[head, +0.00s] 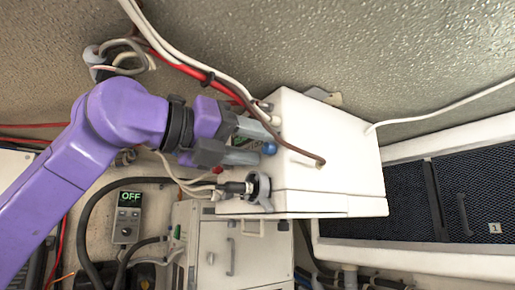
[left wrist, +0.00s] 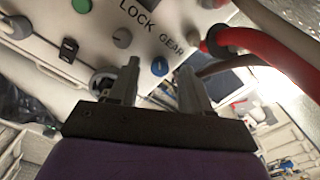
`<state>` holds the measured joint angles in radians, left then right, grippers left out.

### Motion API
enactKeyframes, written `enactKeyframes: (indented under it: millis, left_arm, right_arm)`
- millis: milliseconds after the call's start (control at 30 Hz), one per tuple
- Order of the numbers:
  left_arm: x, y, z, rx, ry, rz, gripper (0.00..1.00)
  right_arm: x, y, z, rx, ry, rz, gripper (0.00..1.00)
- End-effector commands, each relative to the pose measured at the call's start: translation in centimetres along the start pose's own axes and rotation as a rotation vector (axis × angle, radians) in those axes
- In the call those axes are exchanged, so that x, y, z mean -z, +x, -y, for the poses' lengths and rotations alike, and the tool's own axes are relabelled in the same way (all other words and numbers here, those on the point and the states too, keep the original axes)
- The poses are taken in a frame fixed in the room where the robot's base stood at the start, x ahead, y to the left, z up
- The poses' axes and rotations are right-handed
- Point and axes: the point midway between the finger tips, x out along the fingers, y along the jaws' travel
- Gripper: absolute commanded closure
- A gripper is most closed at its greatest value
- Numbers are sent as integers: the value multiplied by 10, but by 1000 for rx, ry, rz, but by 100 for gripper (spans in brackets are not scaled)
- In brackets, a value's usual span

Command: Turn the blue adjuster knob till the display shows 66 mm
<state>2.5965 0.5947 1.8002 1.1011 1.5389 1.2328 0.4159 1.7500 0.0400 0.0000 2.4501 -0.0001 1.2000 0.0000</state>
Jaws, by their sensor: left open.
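The blue adjuster knob (head: 269,148) sits on the left side of a white box (head: 325,150). A small display (head: 130,198) on a grey unit at lower left reads OFF in green. No mm reading is visible. My right gripper is not in view.
Grey knobs (left wrist: 122,38), a green knob (left wrist: 81,5) and a black switch (left wrist: 69,49) share the panel. A thick red cable (left wrist: 270,52) passes close on the right. A round dark fitting (head: 262,190) sits below the gripper. Mesh-fronted lockers (head: 470,195) stand at right.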

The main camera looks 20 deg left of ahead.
Motion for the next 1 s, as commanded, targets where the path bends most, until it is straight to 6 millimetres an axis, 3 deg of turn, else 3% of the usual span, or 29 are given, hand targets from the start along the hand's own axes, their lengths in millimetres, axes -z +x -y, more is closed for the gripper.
enactKeyframes:
  millis: [200, 400, 1000]
  left_arm:
    - [4, -53, -2, 1, -1, 1, 52]
    - [3, -86, -1, 0, 0, -2, 52]
    - [2, -92, 0, 0, 0, -4, 52]
  right_arm:
    - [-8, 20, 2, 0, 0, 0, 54]
    - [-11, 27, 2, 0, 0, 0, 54]
    - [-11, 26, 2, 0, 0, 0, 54]
